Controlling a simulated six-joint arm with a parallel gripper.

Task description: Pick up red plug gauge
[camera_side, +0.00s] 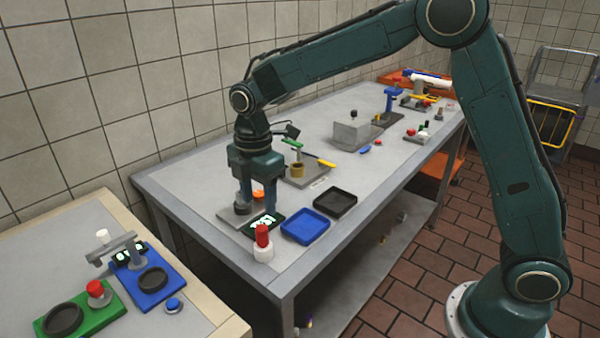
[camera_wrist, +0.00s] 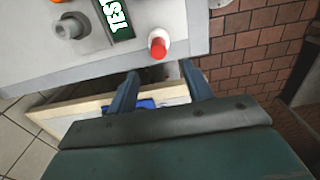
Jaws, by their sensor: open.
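The red plug gauge (camera_side: 262,236) stands upright in a white round base near the front left corner of the grey bench. In the wrist view its red top (camera_wrist: 158,50) shows just beyond my fingertips, roughly centred between them. My gripper (camera_side: 257,208) points down with its two fingers apart and nothing between them. In the side view it is above and slightly left of the plug gauge, over the grey fixture. In the wrist view my gripper (camera_wrist: 160,72) is also open and apart from the plug gauge.
A green-and-white display (camera_wrist: 115,18) and a grey ring fixture (camera_wrist: 71,27) lie close to the plug gauge. A blue tray (camera_side: 305,226) and a black tray (camera_side: 335,203) are to its right. Another table (camera_side: 190,325) with green and blue bases stands at front left.

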